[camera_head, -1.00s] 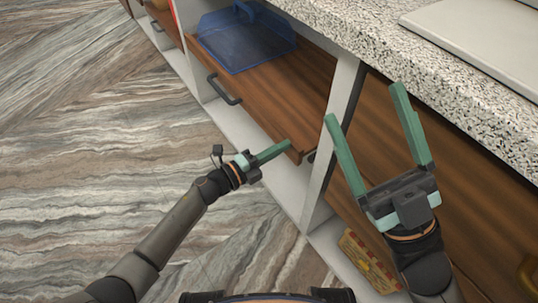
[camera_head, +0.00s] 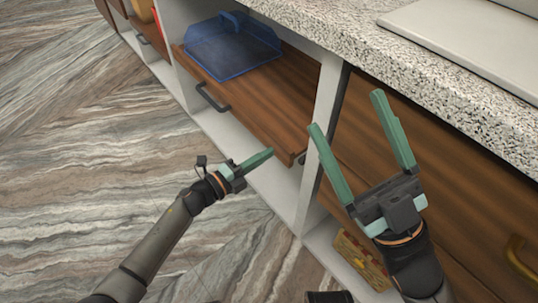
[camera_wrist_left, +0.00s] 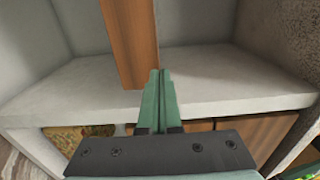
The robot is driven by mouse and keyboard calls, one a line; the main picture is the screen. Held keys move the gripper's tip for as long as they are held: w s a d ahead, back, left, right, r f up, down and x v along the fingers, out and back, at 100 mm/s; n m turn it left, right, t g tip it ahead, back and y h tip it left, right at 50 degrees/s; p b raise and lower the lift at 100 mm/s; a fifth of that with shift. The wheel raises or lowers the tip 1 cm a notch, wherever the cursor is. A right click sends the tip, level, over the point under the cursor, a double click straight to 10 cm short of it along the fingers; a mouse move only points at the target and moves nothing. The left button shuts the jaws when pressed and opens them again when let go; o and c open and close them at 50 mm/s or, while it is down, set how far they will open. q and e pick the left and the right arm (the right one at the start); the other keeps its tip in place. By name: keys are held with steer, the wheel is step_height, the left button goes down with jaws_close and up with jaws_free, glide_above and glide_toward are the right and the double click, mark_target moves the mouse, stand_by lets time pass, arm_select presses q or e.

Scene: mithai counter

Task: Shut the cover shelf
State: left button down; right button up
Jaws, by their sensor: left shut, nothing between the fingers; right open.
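The cover shelf (camera_head: 262,108) is a brown wooden board with a dark handle (camera_head: 212,97) on its front edge. It juts out of the white cabinet, part open. A blue see-through cover (camera_head: 232,45) sits on its far part. My left gripper (camera_head: 270,153) is shut and empty, just in front of the shelf's front edge near its right corner. In the left wrist view its fingers (camera_wrist_left: 158,75) point toward the brown board (camera_wrist_left: 130,40); contact cannot be told. My right gripper (camera_head: 345,112) is open and empty, to the right of the shelf, by the white cabinet post.
A speckled stone counter (camera_head: 330,35) overhangs the cabinet, with a pale slab (camera_head: 480,40) on top. The white post (camera_head: 322,130) divides the shelf from a closed wooden front (camera_head: 430,165). A patterned box (camera_head: 360,260) stands low at the right. The marble floor (camera_head: 90,150) is clear.

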arm_select(q)
steer(key=p+v, duration=0.2)
steer(key=v, duration=0.9)
steer(key=shift+a+p, duration=0.2)
steer(key=shift+p, duration=0.2)
steer(key=shift+s, duration=0.15)
steer(key=shift+a, duration=0.1)
